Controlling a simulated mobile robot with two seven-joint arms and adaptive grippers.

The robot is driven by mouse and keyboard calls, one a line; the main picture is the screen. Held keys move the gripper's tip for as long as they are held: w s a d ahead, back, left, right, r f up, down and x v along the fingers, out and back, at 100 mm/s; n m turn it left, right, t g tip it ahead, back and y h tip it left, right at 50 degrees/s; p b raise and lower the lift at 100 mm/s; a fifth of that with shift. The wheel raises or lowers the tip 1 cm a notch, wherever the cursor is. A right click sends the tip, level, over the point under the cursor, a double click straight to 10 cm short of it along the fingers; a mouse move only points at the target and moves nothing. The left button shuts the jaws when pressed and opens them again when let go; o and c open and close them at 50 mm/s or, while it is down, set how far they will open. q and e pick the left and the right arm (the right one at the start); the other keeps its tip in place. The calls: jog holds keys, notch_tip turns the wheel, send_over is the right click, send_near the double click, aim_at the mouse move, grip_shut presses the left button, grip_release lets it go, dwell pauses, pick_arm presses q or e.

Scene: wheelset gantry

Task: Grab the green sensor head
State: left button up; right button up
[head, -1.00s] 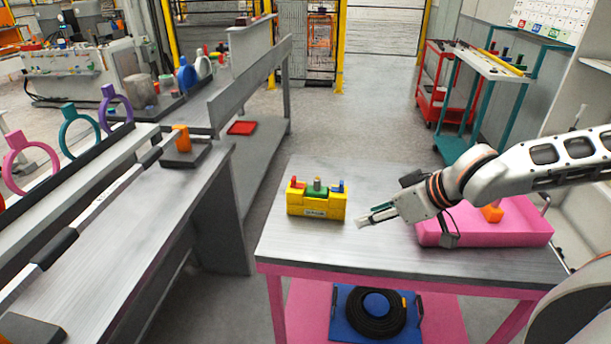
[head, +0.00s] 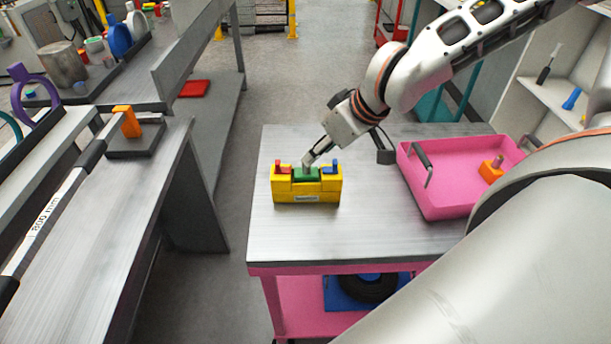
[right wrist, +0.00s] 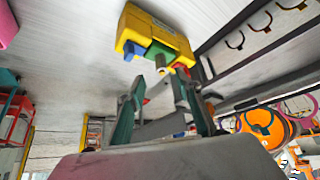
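The green sensor head (head: 306,174) sits in the middle of a yellow holder (head: 306,196) on the cart's top, between a red piece (head: 282,168) and a blue piece (head: 330,167). My right gripper (head: 308,162) reaches down to it from above right, its tips close to the grey stem on top. In the right wrist view, the green head (right wrist: 161,49) lies just ahead of the fingers. The right gripper (right wrist: 161,84) shows a gap between its fingers there, and I cannot tell whether they touch the stem. My left gripper is not in view.
A pink tray (head: 437,208) holding an orange piece (head: 491,168) stands on the cart's right side. The grey cart top (head: 350,235) is clear in front of the holder. A workbench (head: 120,225) with an orange block (head: 127,122) stands to the left.

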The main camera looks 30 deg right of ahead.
aim_at(306, 172)
jog(key=shift+x, duration=2.6)
jog(key=shift+w+a+r, duration=0.1)
jog(key=shift+a, duration=0.05)
grip_shut()
